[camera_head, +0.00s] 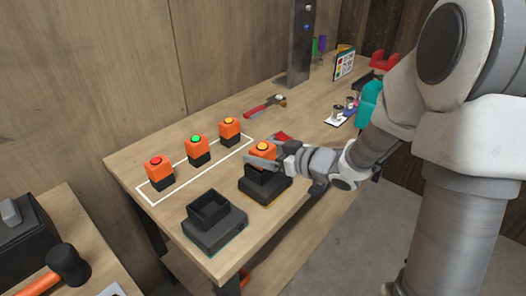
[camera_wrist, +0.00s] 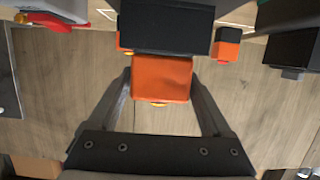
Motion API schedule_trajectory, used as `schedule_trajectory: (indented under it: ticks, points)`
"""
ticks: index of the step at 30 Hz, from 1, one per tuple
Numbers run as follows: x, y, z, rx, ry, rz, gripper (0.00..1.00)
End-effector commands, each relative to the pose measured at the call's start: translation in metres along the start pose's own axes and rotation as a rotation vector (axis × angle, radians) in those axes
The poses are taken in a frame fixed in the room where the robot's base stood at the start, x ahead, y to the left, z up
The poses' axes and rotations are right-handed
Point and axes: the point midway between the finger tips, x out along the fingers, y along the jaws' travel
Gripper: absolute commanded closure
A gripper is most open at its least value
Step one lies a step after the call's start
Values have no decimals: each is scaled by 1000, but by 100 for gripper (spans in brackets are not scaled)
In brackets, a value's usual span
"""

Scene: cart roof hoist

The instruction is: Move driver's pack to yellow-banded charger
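An orange-and-black pack with an amber light (camera_head: 263,149) stands at the yellow-banded charger (camera_head: 270,193), its black lower part just over or in the socket; I cannot tell if it is seated. My gripper (camera_head: 262,162) reaches in from the right, its fingers on both sides of the pack. In the wrist view the pack's orange body (camera_wrist: 162,76) fills the gap between the fingers, and a dark block hides what lies beyond. A red tool, perhaps the driver (camera_head: 283,137), is partly hidden behind my gripper.
Packs with red (camera_head: 158,172), green (camera_head: 197,150) and amber (camera_head: 229,131) lights stand along a white outline. An empty teal-banded charger (camera_head: 213,228) sits at front left. A red-handled hammer (camera_head: 262,108) lies behind. A dark post (camera_head: 301,45) stands at the back.

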Motion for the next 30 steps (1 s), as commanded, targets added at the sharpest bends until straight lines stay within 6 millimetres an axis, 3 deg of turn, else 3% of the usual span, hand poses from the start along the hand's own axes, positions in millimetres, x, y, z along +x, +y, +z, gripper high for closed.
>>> schedule_trajectory:
  ticks: [2, 10, 14, 30]
  points:
    - [0, 0, -1, 0, 0, 0, 0]
    - [-2, 0, 0, 1, -2, 1, 0]
    - [-13, 1, -1, 0, -1, 3, 0]
    - [-136, 2, -3, 1, 0, 6, 0]
